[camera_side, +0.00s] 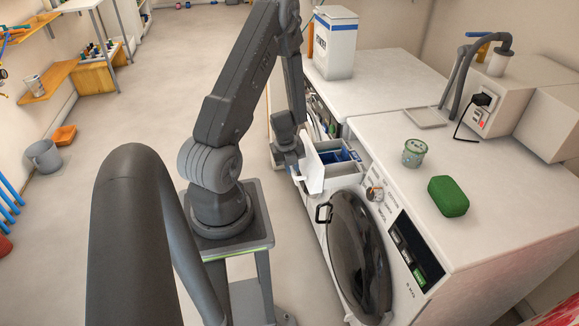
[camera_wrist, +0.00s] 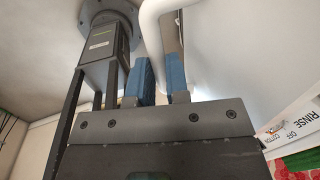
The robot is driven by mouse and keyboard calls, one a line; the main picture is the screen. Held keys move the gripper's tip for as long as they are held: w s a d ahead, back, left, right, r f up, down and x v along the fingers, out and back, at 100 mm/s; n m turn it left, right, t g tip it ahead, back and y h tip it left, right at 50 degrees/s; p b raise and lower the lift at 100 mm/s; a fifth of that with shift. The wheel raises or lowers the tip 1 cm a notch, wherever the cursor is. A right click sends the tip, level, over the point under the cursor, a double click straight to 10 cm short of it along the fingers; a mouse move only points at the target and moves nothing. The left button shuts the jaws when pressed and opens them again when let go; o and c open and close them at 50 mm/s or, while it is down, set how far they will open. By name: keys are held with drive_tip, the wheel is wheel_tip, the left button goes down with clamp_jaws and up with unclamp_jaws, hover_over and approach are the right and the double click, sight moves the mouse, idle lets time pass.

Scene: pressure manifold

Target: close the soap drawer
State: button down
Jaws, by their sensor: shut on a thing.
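The soap drawer (camera_side: 313,172) is pulled out of the white washing machine's front, left of the dial, in the side view. Its white front panel and blue inside show. My gripper (camera_side: 292,161) is at the drawer's front, partly hidden by my own arm. In the wrist view, my gripper's blue-padded fingers (camera_wrist: 160,80) are closed about a white curved bar, the drawer handle (camera_wrist: 152,35). The exact contact at the fingertips is partly hidden.
The washer's round dark door (camera_side: 358,255) is below the drawer, with a dial (camera_side: 375,194) beside it. A green block (camera_side: 448,196) and a small tub (camera_side: 414,153) stand on the washer top. A white bin (camera_side: 335,42) stands farther back. The floor at left is mostly clear.

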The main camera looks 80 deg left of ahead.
sight(340, 160)
drive_tip(key=w, duration=1.6)
drive_tip(key=shift+w, duration=0.15)
drive_tip(key=c, duration=1.1)
unclamp_jaws()
drive_tip(key=s, duration=1.7)
wheel_tip(340, 160, up, 14)
drive_tip(key=s, duration=0.2)
drive_tip(key=w+d+r+n+t+y, duration=0.3)
drive_tip(key=w+r+n, duration=0.1)
drive_tip(key=r, duration=0.3)
drive_tip(key=w+d+r+n+t+y, duration=0.3)
drive_tip(key=w+r+n, duration=0.1)
drive_tip(key=w+r, duration=0.2)
drive_tip(key=shift+d+r+n+y, duration=0.25)
drive_tip(key=shift+r+n+y, duration=0.05)
drive_tip(key=shift+r+n, duration=0.15)
